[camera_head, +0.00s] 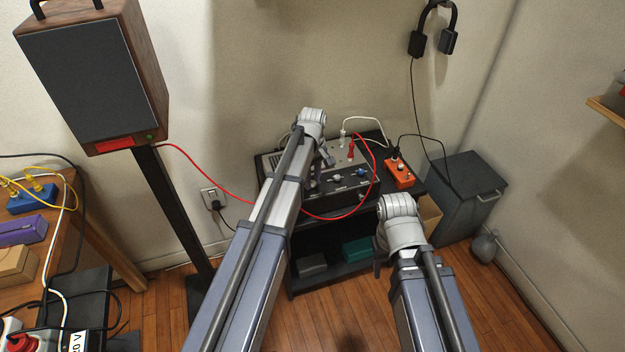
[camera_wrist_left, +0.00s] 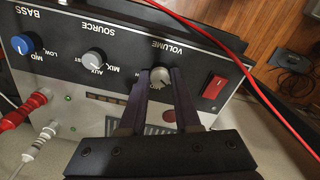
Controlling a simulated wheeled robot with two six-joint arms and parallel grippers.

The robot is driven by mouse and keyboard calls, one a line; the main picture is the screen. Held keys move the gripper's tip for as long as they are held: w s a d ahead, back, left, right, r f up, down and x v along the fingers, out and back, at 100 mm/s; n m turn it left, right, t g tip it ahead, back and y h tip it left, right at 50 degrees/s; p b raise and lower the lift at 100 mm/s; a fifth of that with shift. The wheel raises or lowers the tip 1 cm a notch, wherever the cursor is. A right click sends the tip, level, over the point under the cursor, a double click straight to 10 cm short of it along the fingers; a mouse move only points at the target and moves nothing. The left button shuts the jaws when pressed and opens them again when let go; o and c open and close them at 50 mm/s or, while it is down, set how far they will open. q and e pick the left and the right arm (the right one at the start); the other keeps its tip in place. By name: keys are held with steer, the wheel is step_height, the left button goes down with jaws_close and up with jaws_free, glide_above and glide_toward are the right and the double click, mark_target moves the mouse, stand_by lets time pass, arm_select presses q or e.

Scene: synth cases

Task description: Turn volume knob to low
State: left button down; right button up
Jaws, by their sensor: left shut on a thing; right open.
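The volume knob (camera_wrist_left: 160,74) is a small light-grey knob under the upside-down word VOLUME on the dark front panel of an amplifier (camera_head: 352,190). In the left wrist view, the two dark fingers of my left gripper (camera_wrist_left: 158,86) are closed on the knob, one on each side. The knob's pointer setting is hard to read. In the head view my left gripper (camera_head: 320,172) is at the amplifier, and my arm hides part of the panel. My right gripper (camera_head: 380,262) is open, lower and to the right, in front of the shelf, its fingers mostly hidden.
A grey source knob (camera_wrist_left: 94,60), a blue bass knob (camera_wrist_left: 23,44) and a red switch (camera_wrist_left: 214,87) sit on the same panel. A red cable (camera_head: 225,185) crosses near my left arm. An orange box (camera_head: 399,176) stands right of the amplifier on the black shelf (camera_head: 330,277).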

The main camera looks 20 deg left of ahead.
stand_by(0.4)
arm_select(q)
steer(key=c, duration=0.6)
jaws_free()
steer(key=shift+r, duration=0.1)
step_height(320, 180, up, 8)
steer(key=p, duration=0.8)
steer(key=shift+f, duration=0.2)
